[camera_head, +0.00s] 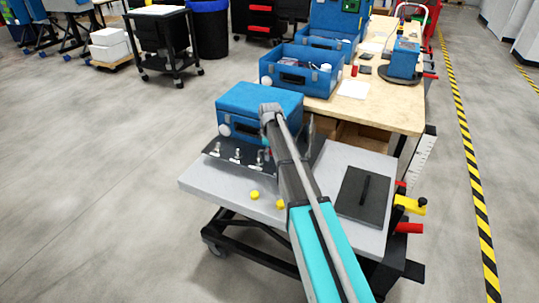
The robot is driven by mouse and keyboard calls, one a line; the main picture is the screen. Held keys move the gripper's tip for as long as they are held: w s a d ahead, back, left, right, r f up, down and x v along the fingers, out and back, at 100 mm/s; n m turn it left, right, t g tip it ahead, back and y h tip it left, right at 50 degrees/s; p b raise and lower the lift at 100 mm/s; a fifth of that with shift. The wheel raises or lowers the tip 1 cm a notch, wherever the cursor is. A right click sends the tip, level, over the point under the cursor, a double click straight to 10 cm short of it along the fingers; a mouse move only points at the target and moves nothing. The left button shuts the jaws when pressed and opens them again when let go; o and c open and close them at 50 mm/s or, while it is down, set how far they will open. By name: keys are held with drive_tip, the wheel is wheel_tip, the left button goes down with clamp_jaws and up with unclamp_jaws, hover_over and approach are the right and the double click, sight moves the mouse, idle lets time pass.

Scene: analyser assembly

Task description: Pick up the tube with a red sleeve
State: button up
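A small red upright piece (354,71) stands on the wooden table (390,108), just right of an open blue box. It is too small to tell whether it is the tube with a red sleeve. Several small pale fittings (238,156) stand on a dark plate (222,148) on the grey cart; no red sleeve is clear on them. My arm reaches from the bottom edge up over the cart. My gripper cannot be made out; it seems hidden behind the arm.
The grey cart top (205,183) carries a closed blue box (262,100), yellow pieces (255,195) and a black handled plate (363,194). The open blue box (302,70) and a blue device (404,60) stand on the wooden table.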

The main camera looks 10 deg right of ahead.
clamp_jaws()
drive_tip(key=shift+r, duration=0.15)
wheel_tip(320, 180, up, 3)
drive_tip(key=p, duration=0.3)
drive_tip(key=s+r+p, duration=0.9)
drive_tip(key=s+p, duration=0.1)
drive_tip(key=s, duration=0.4)
drive_tip(key=shift+d+r, duration=0.3)
drive_tip(key=shift+r, duration=0.1)
drive_tip(key=shift+s, duration=0.1)
idle(0.3)
